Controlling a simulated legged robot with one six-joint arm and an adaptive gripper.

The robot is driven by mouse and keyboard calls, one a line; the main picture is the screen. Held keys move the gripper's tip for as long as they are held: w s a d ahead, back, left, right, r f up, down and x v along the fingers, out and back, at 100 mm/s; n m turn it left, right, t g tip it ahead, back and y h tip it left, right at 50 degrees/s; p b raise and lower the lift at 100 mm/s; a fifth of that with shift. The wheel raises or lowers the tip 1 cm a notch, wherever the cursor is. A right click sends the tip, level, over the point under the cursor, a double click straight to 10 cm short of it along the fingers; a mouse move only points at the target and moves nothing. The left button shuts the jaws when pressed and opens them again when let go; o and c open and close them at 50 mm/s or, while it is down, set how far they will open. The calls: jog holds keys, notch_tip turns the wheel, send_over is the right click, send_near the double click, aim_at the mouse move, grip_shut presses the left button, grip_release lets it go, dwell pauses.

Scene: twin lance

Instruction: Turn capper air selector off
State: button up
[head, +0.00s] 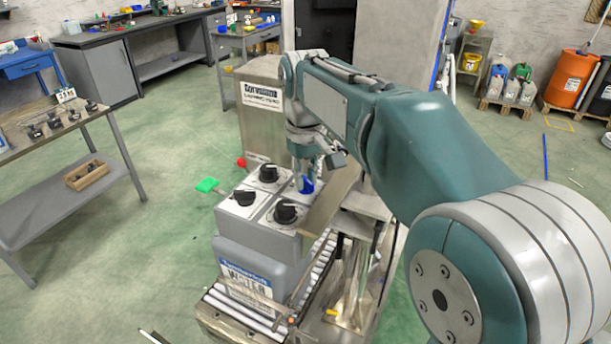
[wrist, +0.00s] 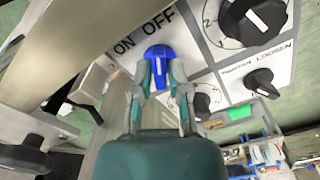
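The air selector is a blue knob (wrist: 158,54) on a white panel plate marked ON and OFF (wrist: 140,30). In the head view the blue knob (head: 307,186) sits at the back right of the grey control box (head: 262,232). My gripper (wrist: 163,72) is at the knob, its two fingers parted with one on each side of it. I cannot tell whether the fingertips touch the knob. A white mark shows on the knob, but where it points relative to the labels is unclear. In the head view my gripper (head: 305,170) comes down from above and partly hides the knob.
Black knobs (head: 286,212) share the panel close by; a large dial (wrist: 256,18) and the loosen knob (wrist: 262,83) flank it in the wrist view. A tilted metal plate (head: 330,203) stands just right. A capper cabinet (head: 262,112) stands behind. Open floor lies left.

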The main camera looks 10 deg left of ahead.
jog(key=shift+o, duration=0.6)
jog(key=shift+r, duration=0.1)
notch_tip(320, 180, up, 12)
jog(key=shift+a, duration=0.15)
